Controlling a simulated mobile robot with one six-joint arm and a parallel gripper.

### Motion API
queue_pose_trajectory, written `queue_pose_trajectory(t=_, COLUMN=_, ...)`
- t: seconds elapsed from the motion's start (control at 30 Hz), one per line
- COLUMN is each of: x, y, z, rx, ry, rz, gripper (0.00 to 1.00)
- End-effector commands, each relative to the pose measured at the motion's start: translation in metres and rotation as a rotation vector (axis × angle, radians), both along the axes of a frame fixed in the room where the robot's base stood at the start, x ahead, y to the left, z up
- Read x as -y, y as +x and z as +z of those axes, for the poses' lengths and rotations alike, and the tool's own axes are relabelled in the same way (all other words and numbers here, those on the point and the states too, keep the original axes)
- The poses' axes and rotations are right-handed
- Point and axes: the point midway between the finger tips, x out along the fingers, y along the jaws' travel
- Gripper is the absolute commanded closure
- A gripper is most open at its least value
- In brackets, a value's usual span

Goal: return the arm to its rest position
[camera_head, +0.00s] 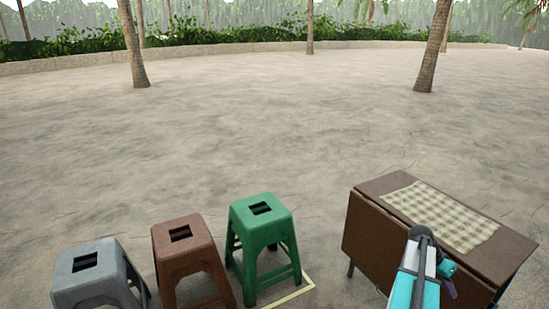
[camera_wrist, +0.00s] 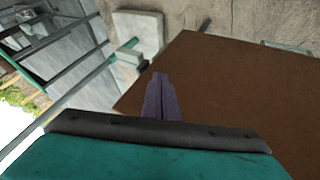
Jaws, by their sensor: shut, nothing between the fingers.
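My arm stands at the lower right of the head view, in front of the brown table (camera_head: 375,240). My gripper (camera_head: 451,291) shows there as a small purple tip beside the white and teal link, partly hidden. In the wrist view my gripper (camera_wrist: 160,82) has its two purple fingers together, with nothing between them. The fingers overlap the edge of a flat brown surface (camera_wrist: 235,95), which looks like the table. The gap between fingers and table cannot be told.
A checked cloth (camera_head: 440,215) lies on the table. Green (camera_head: 264,222), brown (camera_head: 184,250) and grey (camera_head: 90,278) stools stand in a row to the left. A pale line marks the ground by the green stool. Open sandy ground lies beyond, with palm trunks (camera_head: 133,45) farther off.

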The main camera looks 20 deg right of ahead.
Motion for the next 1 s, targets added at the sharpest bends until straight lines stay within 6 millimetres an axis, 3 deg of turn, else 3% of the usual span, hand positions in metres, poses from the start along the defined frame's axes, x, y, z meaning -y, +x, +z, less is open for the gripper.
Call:
queue_pose_trajectory(t=0.17, x=-0.017, y=0.027, z=-0.003, rx=-0.007, ry=0.009, rz=0.047, gripper=1.0)
queue_pose_trajectory(t=0.37, x=-0.061, y=0.069, z=-0.027, rx=-0.04, ry=0.046, rz=0.141, gripper=1.0)
queue_pose_trajectory(t=0.7, x=-0.167, y=0.118, z=-0.084, rx=-0.105, ry=0.137, rz=0.309, gripper=1.0)
queue_pose_trajectory(t=1.0, x=-0.274, y=0.132, z=-0.135, rx=-0.162, ry=0.251, rz=0.465, gripper=1.0)
